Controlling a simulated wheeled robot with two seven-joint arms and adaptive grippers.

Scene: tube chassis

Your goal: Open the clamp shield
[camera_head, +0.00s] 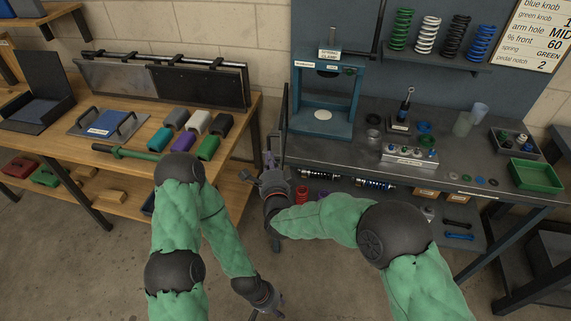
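The clamp stand (300,93) is a blue frame on the left part of the dark workbench, with a small "clamp" sign on top and a white disc on its base. I cannot clearly make out a shield across its front; a thin upright panel edge (285,105) shows at its left side. My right gripper (270,158) is in front of the bench's left end, below and left of the stand, near that panel edge. Whether it touches the panel is unclear, and its fingers are too small to read. My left gripper (268,312) hangs low over the floor, apart from everything.
The workbench (466,184) carries a knob tray (409,158), a damper stand and a green tray (536,175). On the left, a wooden table (85,138) holds coloured blocks and a green-handled tool. A narrow floor gap separates table and bench.

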